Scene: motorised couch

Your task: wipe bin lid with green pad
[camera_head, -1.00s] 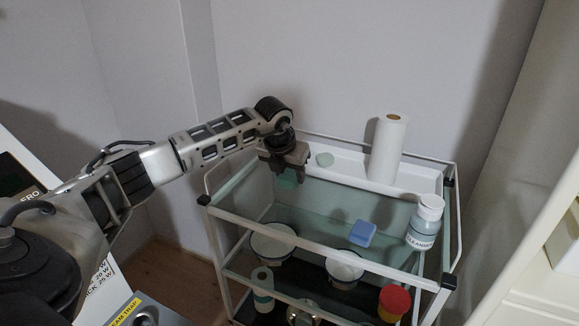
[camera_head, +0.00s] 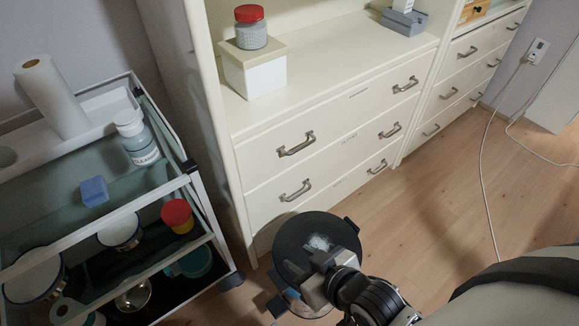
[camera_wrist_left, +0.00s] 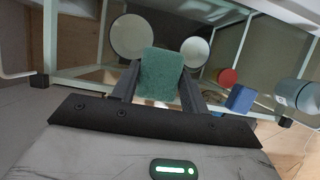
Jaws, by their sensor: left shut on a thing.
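The green pad (camera_wrist_left: 161,76) is a rough block held between the two dark fingers of my left gripper (camera_wrist_left: 160,88) in the left wrist view. The bin (camera_head: 310,308) stands on the floor in front of the drawers. Its round dark lid (camera_head: 295,236) carries a whitish smudge (camera_head: 318,242) near the middle. My right gripper (camera_head: 318,260) is over the lid's near part and hides some of it. Its finger gap and any contact with the lid are unclear.
The cart's white frame (camera_head: 160,205) is at left, with a blue sponge (camera_head: 94,191), a cleaner bottle (camera_head: 137,141), a paper roll (camera_head: 52,97) and pots. The cream drawer unit (camera_head: 330,140) stands behind the bin. Wooden floor (camera_head: 440,200) is open at right, crossed by a white cable.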

